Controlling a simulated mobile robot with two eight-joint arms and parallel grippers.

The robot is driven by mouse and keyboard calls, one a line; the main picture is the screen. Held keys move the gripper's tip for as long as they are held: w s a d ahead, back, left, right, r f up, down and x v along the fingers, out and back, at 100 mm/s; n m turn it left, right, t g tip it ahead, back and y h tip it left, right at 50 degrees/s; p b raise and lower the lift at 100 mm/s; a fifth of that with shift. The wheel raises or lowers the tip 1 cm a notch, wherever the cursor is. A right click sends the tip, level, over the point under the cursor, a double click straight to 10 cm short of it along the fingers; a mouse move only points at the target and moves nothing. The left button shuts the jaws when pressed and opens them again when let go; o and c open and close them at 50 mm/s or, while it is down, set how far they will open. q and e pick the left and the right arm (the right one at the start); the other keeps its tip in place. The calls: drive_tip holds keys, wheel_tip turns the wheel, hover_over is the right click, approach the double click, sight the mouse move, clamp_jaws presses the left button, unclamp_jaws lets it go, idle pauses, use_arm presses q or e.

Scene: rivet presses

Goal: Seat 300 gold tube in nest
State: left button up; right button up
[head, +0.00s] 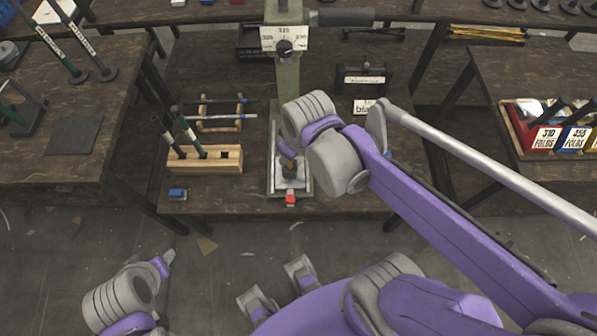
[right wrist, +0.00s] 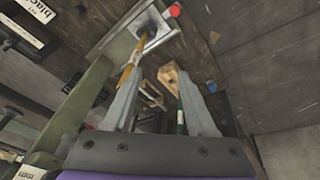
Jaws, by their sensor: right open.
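The press (head: 287,95) stands on the middle bench with a "325" plate on its column. Its nest (head: 291,183) is a pale base plate with a dark centre, and it also shows in the right wrist view (right wrist: 147,32). A gold tube (right wrist: 128,72) stands at the nest's dark centre, beside my right gripper's left finger in the right wrist view. I cannot tell whether it is fully seated. My right gripper (right wrist: 160,75) is open, with nothing clearly held between its fingers. My left gripper (head: 166,262) is low at the left, away from the bench; its jaws are too small to read.
A wooden block (head: 205,160) with dark-green tools stands left of the press, with a wooden rack (head: 222,113) behind it. A red button (head: 290,199) is at the bench front and a blue block (head: 177,193) is at the left. Labelled bins (head: 545,140) stand on the right bench.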

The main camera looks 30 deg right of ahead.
drive_tip(key=s+a+f+m+t, duration=0.2)
drive_tip(key=s+m, duration=0.1)
drive_tip(key=s, duration=0.2)
drive_tip(key=shift+s+f, duration=0.15)
drive_tip(key=shift+s, duration=0.25)
drive_tip(key=shift+d, duration=0.1)
